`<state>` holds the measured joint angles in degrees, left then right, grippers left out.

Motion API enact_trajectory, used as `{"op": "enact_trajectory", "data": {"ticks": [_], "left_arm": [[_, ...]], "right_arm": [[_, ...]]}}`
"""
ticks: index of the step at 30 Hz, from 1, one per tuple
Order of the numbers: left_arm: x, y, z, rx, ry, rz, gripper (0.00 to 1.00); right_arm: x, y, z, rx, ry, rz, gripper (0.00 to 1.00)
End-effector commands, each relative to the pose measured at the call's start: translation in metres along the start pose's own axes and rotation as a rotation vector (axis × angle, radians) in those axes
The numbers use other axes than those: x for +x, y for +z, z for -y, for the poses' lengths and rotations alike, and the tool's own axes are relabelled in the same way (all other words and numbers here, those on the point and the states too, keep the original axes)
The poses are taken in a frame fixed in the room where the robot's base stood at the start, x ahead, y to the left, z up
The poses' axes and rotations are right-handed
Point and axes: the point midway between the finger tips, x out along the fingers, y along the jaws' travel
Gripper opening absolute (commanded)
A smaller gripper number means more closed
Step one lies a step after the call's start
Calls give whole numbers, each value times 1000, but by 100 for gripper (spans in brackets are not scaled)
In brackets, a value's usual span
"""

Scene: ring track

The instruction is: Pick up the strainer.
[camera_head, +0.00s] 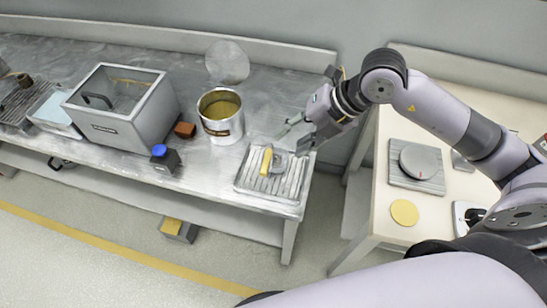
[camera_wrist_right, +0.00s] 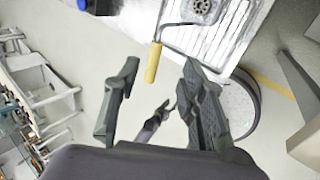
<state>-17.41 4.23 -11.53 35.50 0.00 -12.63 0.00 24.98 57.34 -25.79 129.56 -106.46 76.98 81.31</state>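The strainer has a yellow handle (camera_head: 266,160), a thin bent metal neck and a round grey head. It lies on the ribbed metal tray (camera_head: 243,182) at the right end of the long bench. In the right wrist view its yellow handle (camera_wrist_right: 152,63) points toward my gripper, and a round perforated part shows at the top edge. My right gripper (camera_head: 291,132) is open and empty, above the tray's back right side. In the wrist view its spread fingers (camera_wrist_right: 160,80) have the handle beyond and between their tips, apart from them. My left gripper is not in view.
A metal pot (camera_head: 221,128) with its lid (camera_head: 227,62) behind stands left of the tray. Further left are a blue-topped dark block (camera_head: 164,159), a brown block (camera_head: 185,130) and a large grey box (camera_head: 118,112). A gap separates the bench from the pale right table (camera_head: 374,215).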

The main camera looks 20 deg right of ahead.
Motion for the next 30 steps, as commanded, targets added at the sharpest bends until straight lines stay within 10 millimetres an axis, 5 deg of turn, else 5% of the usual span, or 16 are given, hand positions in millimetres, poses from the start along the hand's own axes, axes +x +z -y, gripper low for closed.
{"op": "enact_trajectory", "data": {"ticks": [21,30], "left_arm": [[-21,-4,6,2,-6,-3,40],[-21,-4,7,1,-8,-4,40]], "right_arm": [[88,4,-6,0,-2,-1,38],[95,4,-5,-2,-2,1,38]]}}
